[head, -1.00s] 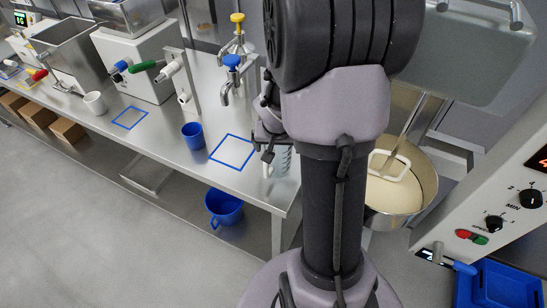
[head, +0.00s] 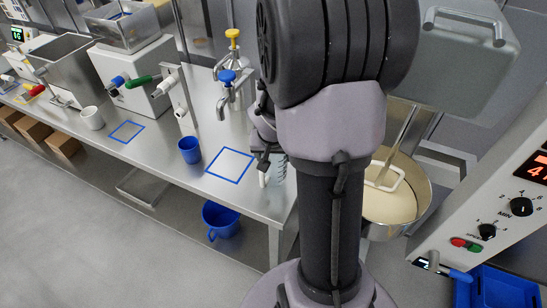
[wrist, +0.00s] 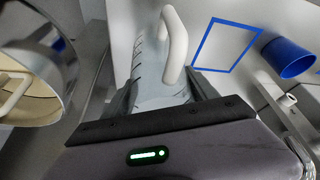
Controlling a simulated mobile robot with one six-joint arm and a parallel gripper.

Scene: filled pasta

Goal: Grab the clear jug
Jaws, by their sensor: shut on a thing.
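The clear jug (wrist: 152,72) with dark measuring marks and a white handle (wrist: 174,45) is in the wrist view, between the fingers of my gripper (wrist: 160,100). My gripper is shut on the jug. In the head view the jug (head: 279,167) shows only in part beside my arm, near the right end of the steel table, to the right of a blue taped square (head: 230,165). My arm hides most of the jug and the fingers there. I cannot tell whether the jug's base touches the table.
A blue cup (head: 190,150) stands left of the taped square. A tap stand with blue and yellow knobs (head: 227,77) is behind. A steel mixing bowl (head: 425,205) is right of my arm.

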